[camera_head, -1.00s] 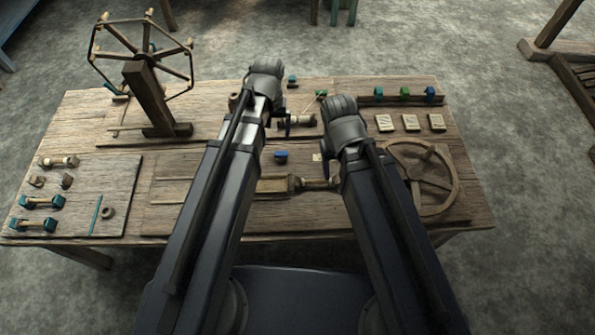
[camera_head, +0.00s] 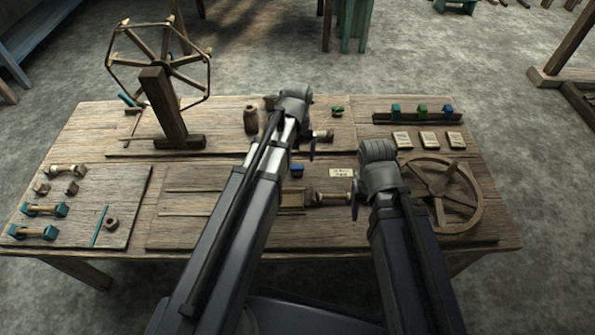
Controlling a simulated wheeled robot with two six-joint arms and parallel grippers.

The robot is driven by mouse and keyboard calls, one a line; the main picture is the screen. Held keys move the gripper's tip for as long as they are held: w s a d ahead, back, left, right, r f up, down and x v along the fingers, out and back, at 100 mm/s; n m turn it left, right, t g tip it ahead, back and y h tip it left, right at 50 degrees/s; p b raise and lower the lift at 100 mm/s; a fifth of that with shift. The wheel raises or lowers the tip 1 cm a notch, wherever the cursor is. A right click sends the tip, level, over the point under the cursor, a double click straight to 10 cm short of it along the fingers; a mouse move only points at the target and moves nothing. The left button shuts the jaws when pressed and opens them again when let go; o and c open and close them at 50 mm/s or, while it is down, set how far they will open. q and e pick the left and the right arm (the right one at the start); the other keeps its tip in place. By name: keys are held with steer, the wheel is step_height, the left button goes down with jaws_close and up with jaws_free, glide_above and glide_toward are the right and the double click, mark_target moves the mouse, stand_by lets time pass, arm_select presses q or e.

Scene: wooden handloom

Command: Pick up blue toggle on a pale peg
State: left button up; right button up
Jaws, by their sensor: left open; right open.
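A small blue block (camera_head: 296,170), which may be the blue toggle, is on the middle of the table. No pale peg can be made out on it at this size.
A wooden wheel (camera_head: 440,195) lies at the right, below several pale cards (camera_head: 428,140). A reel on a post (camera_head: 165,105) stands tall at the back left. The table's front edge is mostly clear.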

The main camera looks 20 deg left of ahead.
mark_target(297, 166)
arm_select(q)
steer(key=shift+w+a+f+b, duration=0.1)
steer(key=shift+f+b, duration=1.25)
steer(key=shift+w+f+b, duration=0.1)
steer(key=shift+f+b, duration=1.2)
arm_select(e)
steer(key=shift+f, duration=2.6)
arm_select(q)
steer(key=shift+r, duration=0.1)
arm_select(e)
steer(key=shift+r, duration=0.1)
arm_select(q)
jaws_close()
steer(key=shift+r, duration=0.1)
arm_select(e)
steer(key=shift+r, duration=0.1)
arm_select(q)
step_height(297, 166, up, 10)
steer(key=p, duration=1)
arm_select(e)
step_height(297, 166, up, 10)
